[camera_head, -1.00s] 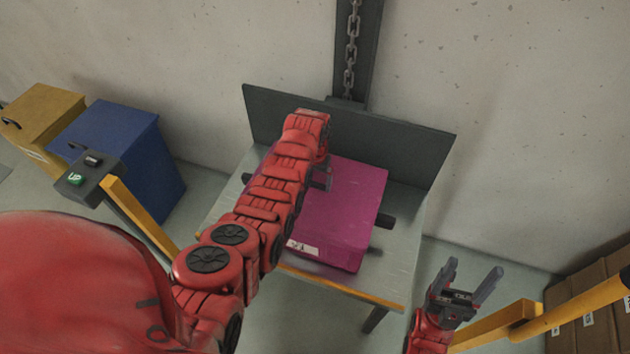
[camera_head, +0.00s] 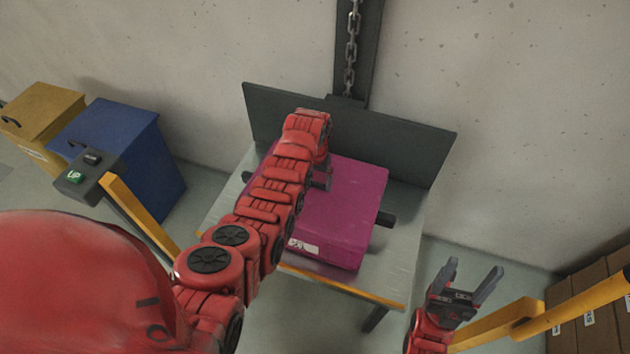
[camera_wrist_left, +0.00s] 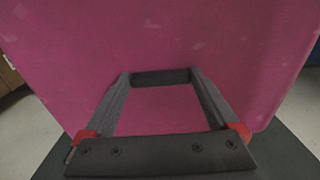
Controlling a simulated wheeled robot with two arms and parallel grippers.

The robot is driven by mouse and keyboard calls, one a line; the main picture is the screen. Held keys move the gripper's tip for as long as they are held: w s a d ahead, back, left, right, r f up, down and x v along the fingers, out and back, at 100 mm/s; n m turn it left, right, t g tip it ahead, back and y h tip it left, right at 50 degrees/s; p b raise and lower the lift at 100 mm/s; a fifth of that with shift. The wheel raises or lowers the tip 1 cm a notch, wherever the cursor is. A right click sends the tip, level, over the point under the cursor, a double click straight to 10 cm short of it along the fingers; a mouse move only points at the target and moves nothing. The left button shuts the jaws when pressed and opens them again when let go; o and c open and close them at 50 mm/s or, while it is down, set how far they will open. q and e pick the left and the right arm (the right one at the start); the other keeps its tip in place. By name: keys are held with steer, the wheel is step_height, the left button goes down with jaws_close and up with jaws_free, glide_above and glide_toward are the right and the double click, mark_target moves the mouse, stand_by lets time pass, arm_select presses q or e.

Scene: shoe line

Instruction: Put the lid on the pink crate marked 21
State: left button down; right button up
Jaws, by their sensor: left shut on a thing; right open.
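The pink crate (camera_head: 330,258) stands on the grey table, with a white label reading 21 at its front. A flat pink lid (camera_head: 350,200) covers its top; I cannot tell whether it is fully seated. A dark handle sticks out at the crate's right side. My left gripper (camera_head: 322,180) reaches over the lid from the left, its arm hiding the left part. In the left wrist view its fingers are shut on a dark bar handle on the pink lid (camera_wrist_left: 165,35). My right gripper (camera_head: 468,284) is open and empty, right of the table's front corner.
The grey table (camera_head: 398,262) has an upright dark back panel (camera_head: 415,150) and a yellow front edge. A blue bin (camera_head: 135,150) and a yellow bin (camera_head: 45,115) stand at left. A post with UP button (camera_head: 75,177) is front left. Brown boxes (camera_head: 590,300) are at right.

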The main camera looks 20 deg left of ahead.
arm_select(q)
steer(key=shift+f+b, duration=0.3)
stand_by(0.5)
jaws_free()
steer(key=shift+r, duration=0.1)
steer(key=shift+w+r+p, duration=0.15)
steer(key=shift+r+p, duration=0.45)
steer(key=shift+r, duration=0.5)
steer(key=shift+r+p, duration=0.65)
steer(key=shift+r, duration=1.7)
